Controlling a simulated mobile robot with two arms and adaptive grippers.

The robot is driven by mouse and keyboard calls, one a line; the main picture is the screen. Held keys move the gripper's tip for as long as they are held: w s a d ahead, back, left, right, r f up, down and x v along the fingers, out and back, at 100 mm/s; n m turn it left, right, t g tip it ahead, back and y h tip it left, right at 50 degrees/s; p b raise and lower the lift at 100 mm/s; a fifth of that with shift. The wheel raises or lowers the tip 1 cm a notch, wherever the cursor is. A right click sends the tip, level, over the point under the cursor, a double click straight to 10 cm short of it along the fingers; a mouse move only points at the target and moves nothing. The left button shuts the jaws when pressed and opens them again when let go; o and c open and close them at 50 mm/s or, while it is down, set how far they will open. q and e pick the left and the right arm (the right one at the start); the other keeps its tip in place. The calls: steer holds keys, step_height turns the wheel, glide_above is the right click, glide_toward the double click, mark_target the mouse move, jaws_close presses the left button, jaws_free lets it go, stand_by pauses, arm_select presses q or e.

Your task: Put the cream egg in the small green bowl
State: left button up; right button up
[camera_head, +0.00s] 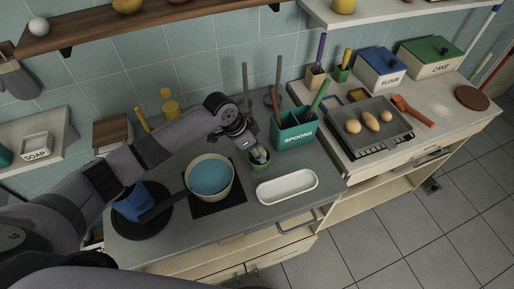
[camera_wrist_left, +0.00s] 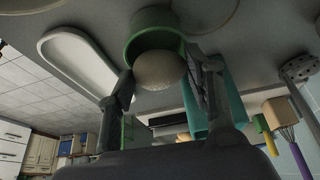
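The cream egg (camera_head: 257,153) is pale and rounded. It is at the mouth of the small green bowl (camera_head: 259,167), which stands on the grey counter. My left gripper (camera_head: 252,146) reaches down over the bowl. In the left wrist view the egg (camera_wrist_left: 160,70) is between the two fingers of my left gripper (camera_wrist_left: 161,72), which appear to touch its sides. The green bowl (camera_wrist_left: 150,18) is right behind the egg there; I cannot tell whether the egg touches it. My right gripper does not show.
A teal spoons holder (camera_head: 293,133) stands to the bowl's right. A white oblong dish (camera_head: 287,187) lies in front, and a pot with blue contents (camera_head: 209,177) is to the left. A grey tray (camera_head: 362,143) with brown eggs is at right.

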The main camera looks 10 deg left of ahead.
arm_select(q)
steer(key=o, duration=0.4)
steer(key=shift+o, duration=0.2)
stand_by(0.3)
step_height(320, 180, up, 7)
steer(key=p, duration=0.7)
steer(key=shift+r, duration=0.15)
steer(key=shift+f, duration=0.2)
